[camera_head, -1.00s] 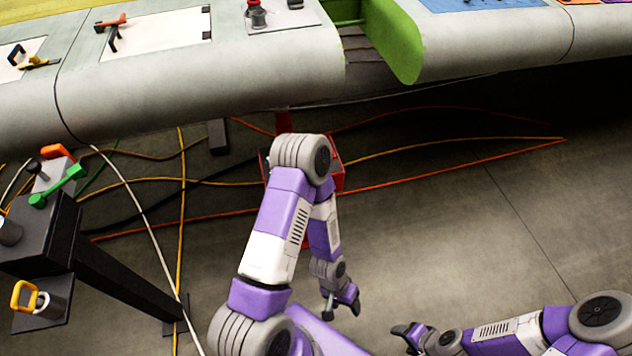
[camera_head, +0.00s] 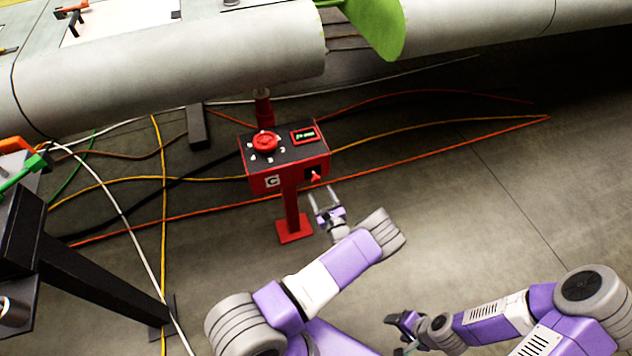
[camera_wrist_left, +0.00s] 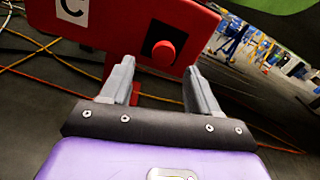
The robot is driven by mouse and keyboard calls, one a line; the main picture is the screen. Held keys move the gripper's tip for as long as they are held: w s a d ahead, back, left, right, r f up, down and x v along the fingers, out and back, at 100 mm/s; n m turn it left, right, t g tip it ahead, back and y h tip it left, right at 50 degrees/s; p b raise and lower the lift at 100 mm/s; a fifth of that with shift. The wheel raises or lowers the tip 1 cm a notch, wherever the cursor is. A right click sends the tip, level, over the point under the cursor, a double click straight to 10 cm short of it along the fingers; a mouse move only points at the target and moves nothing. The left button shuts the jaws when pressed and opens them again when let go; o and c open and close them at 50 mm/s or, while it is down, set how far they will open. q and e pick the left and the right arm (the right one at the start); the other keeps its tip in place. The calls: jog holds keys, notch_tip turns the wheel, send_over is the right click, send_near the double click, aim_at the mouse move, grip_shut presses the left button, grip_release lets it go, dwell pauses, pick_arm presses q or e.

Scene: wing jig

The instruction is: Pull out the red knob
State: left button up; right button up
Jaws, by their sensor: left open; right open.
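The red knob (camera_head: 316,177) sticks out of a dark square on the front face of a red control box (camera_head: 262,180). In the left wrist view the knob (camera_wrist_left: 163,53) shows as a round red end, beyond and between the two fingers. My left gripper (camera_head: 323,195) is open and empty, just in front of and below the knob; its fingers (camera_wrist_left: 155,80) point toward the box face and appear apart from the knob. My right gripper (camera_head: 392,319) is open and empty, low over the floor at the lower middle, away from the box.
The box has a red dial (camera_head: 265,142) and a small green display (camera_head: 304,135) on top and stands on a red post (camera_head: 291,210). A large grey wing (camera_head: 180,80) hangs behind it. Cables (camera_head: 190,208) cross the floor. A dark stand (camera_head: 100,275) is at left.

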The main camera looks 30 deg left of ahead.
aim_at(317, 181)
pick_arm(q)
jog(key=b+x, duration=0.2)
jog(key=x, duration=0.4)
jog(key=shift+w+a, duration=0.15)
jog(key=shift+w, duration=0.3)
jog(key=shift+w+a+r, duration=0.15)
jog(key=shift+w+a, duration=0.05)
jog(key=shift+a, duration=0.1)
jog(key=shift+c, duration=0.4)
grip_shut()
